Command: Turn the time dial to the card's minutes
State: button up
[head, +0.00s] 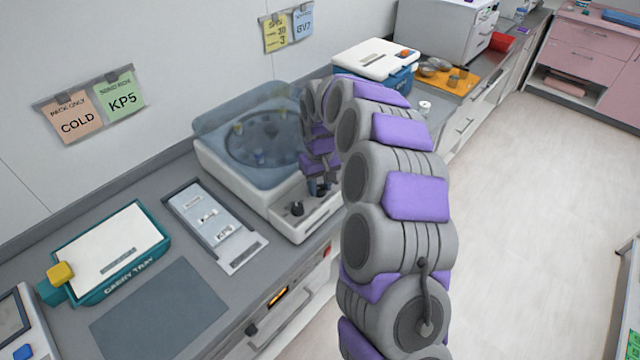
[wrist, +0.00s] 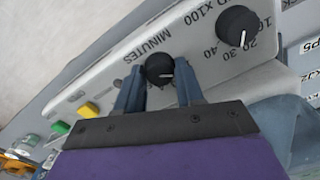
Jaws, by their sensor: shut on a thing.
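The time dial (wrist: 160,66) is a black knob beside the word MINUTES on the white front panel of the centrifuge (head: 250,205). My gripper (wrist: 159,74) is shut on it, one blue-grey finger on each side. The dial's white pointer line points right in the wrist view; no minute numbers can be read around it. In the head view my gripper (head: 322,188) is at the panel and mostly covers this dial. The yellow card (head: 275,35) hangs on the back wall; its small print seems to show 30 and 3.
A second black dial (wrist: 238,25), marked x100, sits beside it. Green (wrist: 60,128) and yellow (wrist: 88,110) buttons are on the panel's other side. The centrifuge's clear lid (head: 250,125) is behind.

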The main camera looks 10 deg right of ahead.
jog(key=shift+c, duration=0.7)
jog(key=m+p, duration=0.2)
jog(key=shift+r+m, duration=0.15)
jog(key=shift+m, duration=0.15)
jog(key=m+p, duration=0.2)
jog(key=shift+s+m, duration=0.1)
jog(key=shift+m, duration=0.3)
jog(key=m+p, duration=0.3)
jog(key=m, duration=0.3)
jog(key=shift+m, duration=0.3)
